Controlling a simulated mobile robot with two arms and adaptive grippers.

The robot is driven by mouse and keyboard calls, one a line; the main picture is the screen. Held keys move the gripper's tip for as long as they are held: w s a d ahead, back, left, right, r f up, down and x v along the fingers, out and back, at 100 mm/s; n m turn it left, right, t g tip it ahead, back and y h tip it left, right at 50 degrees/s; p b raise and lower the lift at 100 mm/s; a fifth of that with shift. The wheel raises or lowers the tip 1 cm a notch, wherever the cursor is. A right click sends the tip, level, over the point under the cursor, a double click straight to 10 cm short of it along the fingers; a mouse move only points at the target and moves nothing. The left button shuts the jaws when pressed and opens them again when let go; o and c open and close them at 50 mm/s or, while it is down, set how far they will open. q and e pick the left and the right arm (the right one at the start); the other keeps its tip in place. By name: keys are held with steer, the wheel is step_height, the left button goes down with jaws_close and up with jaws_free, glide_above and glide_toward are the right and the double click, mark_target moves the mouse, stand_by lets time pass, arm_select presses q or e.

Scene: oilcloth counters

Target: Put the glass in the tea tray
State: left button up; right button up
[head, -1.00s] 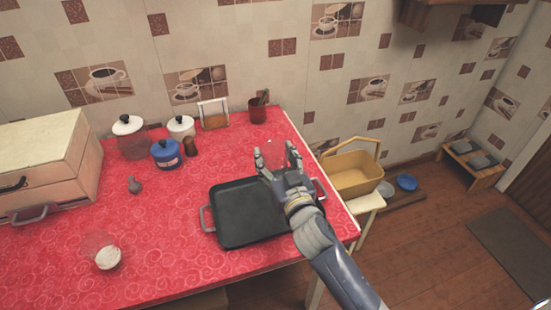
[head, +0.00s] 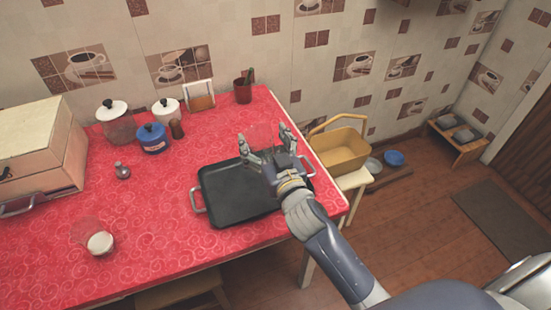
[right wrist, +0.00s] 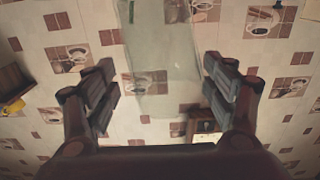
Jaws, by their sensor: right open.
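A clear glass (head: 264,133) shows faintly just beyond my right fingertips in the head view. In the right wrist view the see-through glass (right wrist: 158,60) stands between and beyond the two fingers, with gaps on both sides. My right gripper (head: 265,153) is open, over the far right part of the black tea tray (head: 232,200). Its open fingers also show in the right wrist view (right wrist: 160,85). I cannot tell what the glass rests on. My left gripper is not in view.
A clear vessel with white contents (head: 100,242) is at the left on the red counter (head: 150,215). Lidded jars (head: 152,138), a small grey bottle (head: 122,171) and a red cup (head: 243,92) stand farther back. A yellow basket (head: 340,148) is beyond the right edge.

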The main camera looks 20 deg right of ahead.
steer(key=s+b, duration=0.1)
steer(key=s, duration=0.9)
steer(key=shift+s+d+b, duration=0.2)
steer(key=shift+s+b, duration=0.05)
steer(key=shift+b, duration=0.05)
